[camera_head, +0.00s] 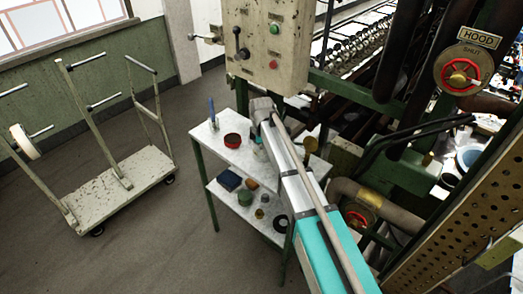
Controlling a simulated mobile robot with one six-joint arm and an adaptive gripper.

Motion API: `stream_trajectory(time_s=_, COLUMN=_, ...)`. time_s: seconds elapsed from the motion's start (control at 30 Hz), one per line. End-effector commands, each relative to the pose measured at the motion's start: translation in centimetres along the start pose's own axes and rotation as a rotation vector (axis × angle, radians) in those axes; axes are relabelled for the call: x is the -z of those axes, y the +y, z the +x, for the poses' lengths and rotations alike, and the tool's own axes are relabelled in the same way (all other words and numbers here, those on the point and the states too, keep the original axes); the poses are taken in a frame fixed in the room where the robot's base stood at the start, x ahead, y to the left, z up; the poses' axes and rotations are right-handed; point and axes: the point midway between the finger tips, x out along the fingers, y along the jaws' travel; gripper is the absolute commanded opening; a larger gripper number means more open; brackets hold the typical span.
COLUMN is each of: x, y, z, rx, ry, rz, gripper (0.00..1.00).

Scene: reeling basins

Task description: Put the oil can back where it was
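I cannot pick out the oil can with certainty. A small brass-coloured piece (312,146) shows just right of my arm, too small to identify. My arm reaches up from the bottom and its grey far end is over the right part of a small two-tier table (200,134). My gripper's fingers are not visible, so whether they hold anything does not show. A pale greenish item (259,153) is partly hidden beside my arm on the table top.
A red round tin (232,141) and a blue upright item (212,113) stand on the table top. The lower shelf (222,199) holds a dark blue box (229,180) and several small containers. A cart (120,190) stands left; machinery and a control box (265,40) are behind and right.

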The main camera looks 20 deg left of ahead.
Motion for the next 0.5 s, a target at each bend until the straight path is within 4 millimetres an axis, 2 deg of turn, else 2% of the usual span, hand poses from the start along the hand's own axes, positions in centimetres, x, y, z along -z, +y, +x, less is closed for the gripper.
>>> stream_trajectory(time_s=0.27, x=0.01, y=-0.01, z=0.40, rx=0.000, ry=0.000, rz=0.000, gripper=0.00)
stream_trajectory(time_s=0.3, x=0.01, y=-0.01, z=0.27, rx=0.000, ry=0.000, rz=0.000, gripper=0.12)
stream_trajectory(time_s=0.4, x=0.01, y=-0.01, z=0.25, rx=0.000, ry=0.000, rz=0.000, gripper=0.31)
stream_trajectory(time_s=0.47, x=0.01, y=-0.01, z=0.25, rx=0.000, ry=0.000, rz=0.000, gripper=0.42)
stream_trajectory(time_s=0.5, x=0.01, y=-0.01, z=0.25, rx=0.000, ry=0.000, rz=0.000, gripper=0.43)
